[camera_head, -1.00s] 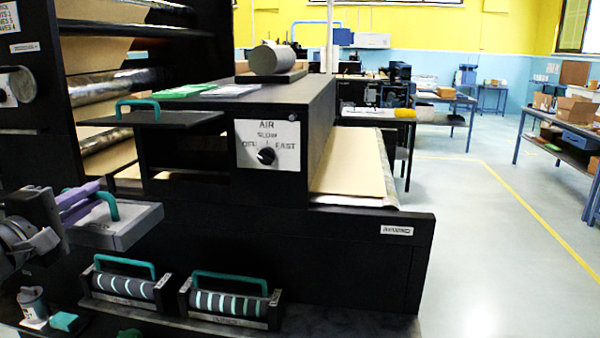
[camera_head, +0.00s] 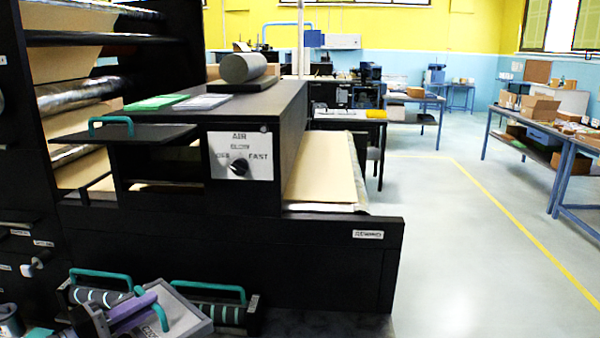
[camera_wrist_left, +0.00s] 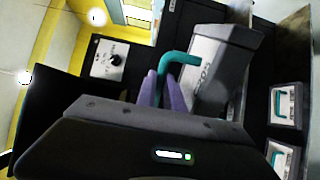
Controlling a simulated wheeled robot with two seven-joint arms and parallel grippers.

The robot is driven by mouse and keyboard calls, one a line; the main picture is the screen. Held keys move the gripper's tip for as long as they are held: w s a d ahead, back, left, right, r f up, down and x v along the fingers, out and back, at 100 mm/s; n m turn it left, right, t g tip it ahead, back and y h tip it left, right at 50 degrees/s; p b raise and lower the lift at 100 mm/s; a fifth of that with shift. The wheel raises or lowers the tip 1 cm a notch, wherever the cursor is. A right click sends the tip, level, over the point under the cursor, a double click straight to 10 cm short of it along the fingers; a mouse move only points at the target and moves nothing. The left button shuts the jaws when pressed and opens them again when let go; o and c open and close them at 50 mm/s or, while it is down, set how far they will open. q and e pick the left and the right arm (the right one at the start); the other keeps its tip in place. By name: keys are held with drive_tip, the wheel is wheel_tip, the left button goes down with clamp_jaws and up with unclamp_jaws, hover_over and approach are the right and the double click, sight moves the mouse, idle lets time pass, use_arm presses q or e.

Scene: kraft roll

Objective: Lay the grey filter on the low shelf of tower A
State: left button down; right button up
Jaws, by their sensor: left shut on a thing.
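The grey filter (camera_head: 187,312) is a flat slab with a teal handle, at the bottom left of the head view. My left gripper (camera_head: 136,308), with purple fingers, is shut on its handle. In the left wrist view the filter (camera_wrist_left: 218,62) hangs tilted beyond the fingers (camera_wrist_left: 165,90). In the head view it is in front of a roller cartridge and hides part of it. My right gripper is not in view. I see no label naming tower A, so I cannot tell which shelf is its low one.
Two striped roller cartridges with teal handles, left (camera_head: 98,297) and right (camera_head: 228,313), stand low before the black machine (camera_head: 330,260). A teal-handled black plate (camera_head: 150,137) juts out above. The floor (camera_head: 450,270) at right is clear.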

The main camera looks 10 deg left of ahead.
use_arm(q)
drive_tip(key=d+f+h, duration=0.1)
drive_tip(key=d+f, duration=0.1)
drive_tip(key=d+f+m+g+h+p, duration=0.1)
drive_tip(key=d+f, duration=0.1)
drive_tip(key=d, duration=0.1)
drive_tip(key=d+f+m+g+h+p, duration=0.1)
drive_tip(key=d+f, duration=0.1)
drive_tip(key=shift+s+d+f, duration=0.25)
drive_tip(key=shift+d+f, duration=0.05)
drive_tip(key=s+d+f+m+g+h+p, duration=0.2)
drive_tip(key=d+f, duration=0.4)
drive_tip(key=d, duration=0.3)
drive_tip(key=shift+d+g, duration=0.15)
drive_tip(key=shift+g, duration=0.15)
drive_tip(key=shift+f, duration=0.1)
